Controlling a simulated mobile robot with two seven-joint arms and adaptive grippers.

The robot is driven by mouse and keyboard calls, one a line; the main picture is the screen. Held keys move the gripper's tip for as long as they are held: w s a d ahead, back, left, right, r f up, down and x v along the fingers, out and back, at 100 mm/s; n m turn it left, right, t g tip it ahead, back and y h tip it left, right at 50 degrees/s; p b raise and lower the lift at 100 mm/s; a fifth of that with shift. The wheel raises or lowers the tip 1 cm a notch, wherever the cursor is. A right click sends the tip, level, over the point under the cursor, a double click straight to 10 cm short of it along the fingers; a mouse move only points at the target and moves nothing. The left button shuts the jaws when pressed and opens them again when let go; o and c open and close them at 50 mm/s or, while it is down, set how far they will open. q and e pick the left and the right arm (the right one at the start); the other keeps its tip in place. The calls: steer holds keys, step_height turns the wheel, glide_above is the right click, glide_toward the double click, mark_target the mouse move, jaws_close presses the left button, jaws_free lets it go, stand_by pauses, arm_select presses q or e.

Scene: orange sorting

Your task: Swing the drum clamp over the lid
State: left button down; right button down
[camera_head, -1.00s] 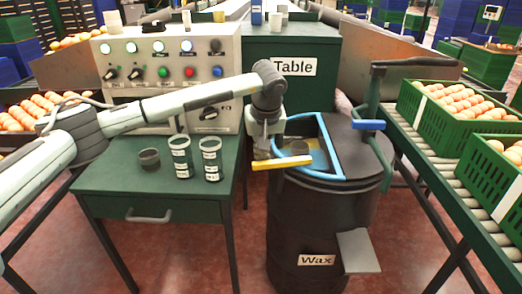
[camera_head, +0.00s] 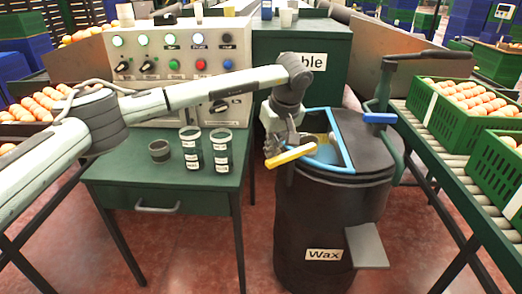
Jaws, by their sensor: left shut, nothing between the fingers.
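The black drum (camera_head: 318,225) labelled "Wax" stands right of the green table. Its dark lid (camera_head: 362,140) covers the right part of the top. A blue frame (camera_head: 352,160) edges the left part, where a yellowish inside shows. A bar with a yellow grip (camera_head: 290,156) lies at the drum's left front rim. A dark green post with a blue grip (camera_head: 380,118) stands at the right rim; I cannot tell which part is the clamp. My left gripper (camera_head: 276,147) is shut and empty, close above the yellow grip; contact is unclear. My right gripper is out of view.
On the green table (camera_head: 130,178) stand two dark labelled cups (camera_head: 192,152) and a small dark cup (camera_head: 159,151). A control panel (camera_head: 180,60) stands behind. Orange crates (camera_head: 455,112) sit on the roller conveyor at the right, close to the drum.

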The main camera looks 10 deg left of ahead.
arm_select(q)
steer(key=shift+s+d, duration=0.2)
steer(key=shift+s, duration=0.05)
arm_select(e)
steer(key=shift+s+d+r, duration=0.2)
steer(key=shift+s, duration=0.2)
arm_select(q)
steer(key=shift+f, duration=0.1)
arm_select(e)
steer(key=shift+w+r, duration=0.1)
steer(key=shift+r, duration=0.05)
arm_select(q)
steer(key=shift+s+d, duration=0.1)
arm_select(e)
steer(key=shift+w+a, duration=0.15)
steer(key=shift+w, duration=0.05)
